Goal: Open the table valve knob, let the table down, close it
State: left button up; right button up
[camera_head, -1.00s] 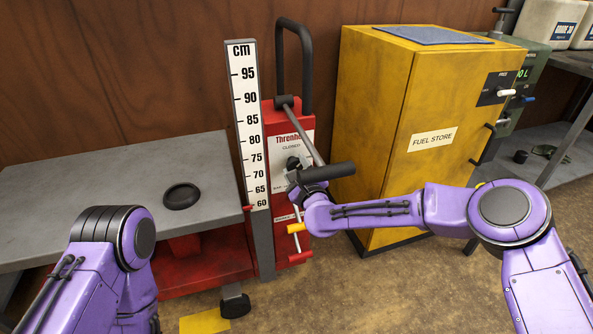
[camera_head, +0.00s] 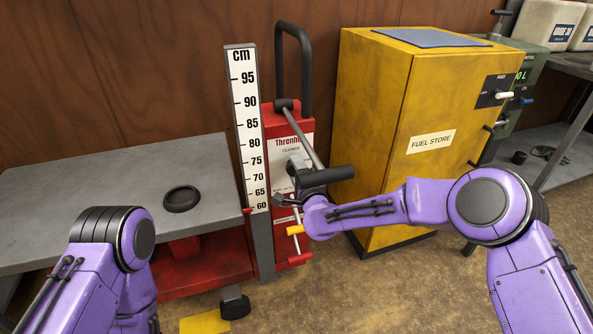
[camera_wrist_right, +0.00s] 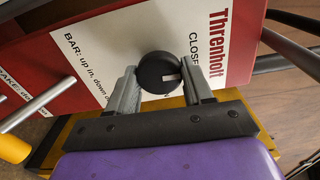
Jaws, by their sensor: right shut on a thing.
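The black round valve knob (camera_wrist_right: 158,72) sits on the white face of the red lift column (camera_head: 281,120). Its pale mark lies toward the lower right in the right wrist view. My right gripper (camera_wrist_right: 161,82) is shut on the knob, one grey finger on each side; it also shows in the head view (camera_head: 298,176), where it largely hides the knob. The grey lift table (camera_head: 100,195) is at left, with a red pointer (camera_head: 247,211) just below the 60 mark of the cm scale (camera_head: 247,130). My left gripper is out of view.
A dark bar (camera_head: 310,150) with a black grip slants across the column above my right gripper. A yellow-tipped lever (camera_head: 295,230) is below it. A yellow fuel cabinet (camera_head: 375,120) stands right of the column.

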jog(key=shift+n, duration=0.3)
dwell(0.4)
jog(key=o, duration=1)
jog(key=shift+o, duration=0.2)
jog(key=p+v, duration=0.1)
jog(key=v, duration=0.9)
jog(key=shift+s, duration=0.35)
